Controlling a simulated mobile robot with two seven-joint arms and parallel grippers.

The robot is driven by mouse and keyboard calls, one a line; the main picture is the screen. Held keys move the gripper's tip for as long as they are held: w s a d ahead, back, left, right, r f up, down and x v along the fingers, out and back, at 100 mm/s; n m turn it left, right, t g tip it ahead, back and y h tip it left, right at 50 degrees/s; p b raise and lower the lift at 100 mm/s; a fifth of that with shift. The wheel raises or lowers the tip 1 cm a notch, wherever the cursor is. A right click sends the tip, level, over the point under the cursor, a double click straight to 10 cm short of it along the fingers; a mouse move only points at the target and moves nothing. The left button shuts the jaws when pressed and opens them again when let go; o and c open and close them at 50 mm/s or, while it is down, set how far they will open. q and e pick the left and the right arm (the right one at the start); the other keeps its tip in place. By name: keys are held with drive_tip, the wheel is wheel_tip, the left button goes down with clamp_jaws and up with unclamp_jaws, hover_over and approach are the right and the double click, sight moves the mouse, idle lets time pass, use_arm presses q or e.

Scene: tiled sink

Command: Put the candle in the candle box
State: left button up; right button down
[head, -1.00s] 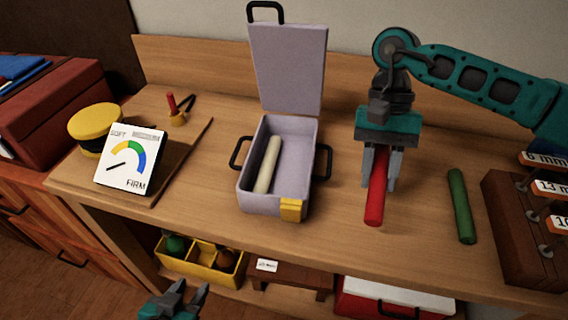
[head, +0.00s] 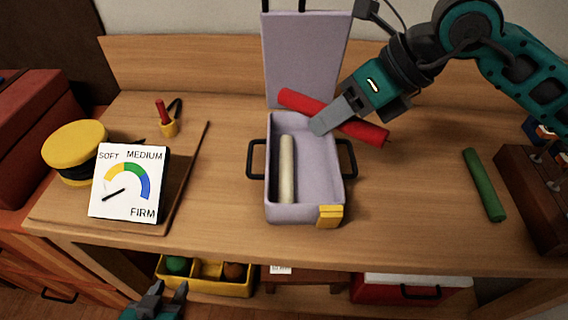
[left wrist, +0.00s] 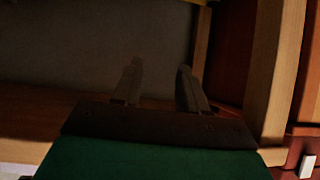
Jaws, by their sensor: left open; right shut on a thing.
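The candle box (head: 281,213) is a lilac open box on the bench, with its lid (head: 304,60) standing upright at the back. A cream candle (head: 287,170) lies inside along the left side. My right gripper (head: 320,122) is shut on a red candle (head: 370,132) and holds it tilted above the back of the box, its right end past the box's right side. A green candle (head: 484,185) lies on the bench to the right. My left gripper (head: 168,298) is open and empty low in front of the bench; its fingers also show in the left wrist view (left wrist: 157,88).
A SOFT–MEDIUM–FIRM dial card (head: 128,182) and a yellow round object (head: 75,146) are at the left. A brown rack (head: 530,195) is at the right. Black handles (head: 257,158) stick out from the box sides. The bench between box and green candle is clear.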

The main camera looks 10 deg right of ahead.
drive_tip(key=shift+w+a+r+m+t, duration=0.1)
drive_tip(key=shift+a+r+m+t, duration=0.3)
drive_tip(key=shift+m, duration=0.2)
drive_tip(key=shift+f, duration=0.25)
drive_tip(key=b, duration=0.4)
hover_over(318, 189)
wheel_tip(318, 189, down, 4)
drive_tip(key=f, duration=0.1)
wheel_tip(318, 189, down, 4)
drive_tip(key=b, duration=0.2)
drive_tip(key=shift+f+b, duration=0.2)
drive_tip(key=shift+b, duration=0.15)
drive_tip(key=shift+f+b, duration=0.6)
drive_tip(key=shift+b, duration=0.05)
drive_tip(key=c, duration=1.1)
unclamp_jaws()
drive_tip(key=o, duration=0.3)
use_arm(q)
drive_tip(key=shift+h, duration=0.6)
drive_tip(key=w+d+f, duration=0.2)
drive_tip(key=f, duration=0.1)
drive_tip(key=shift+w+f, duration=0.15)
drive_tip(key=shift+f, duration=0.05)
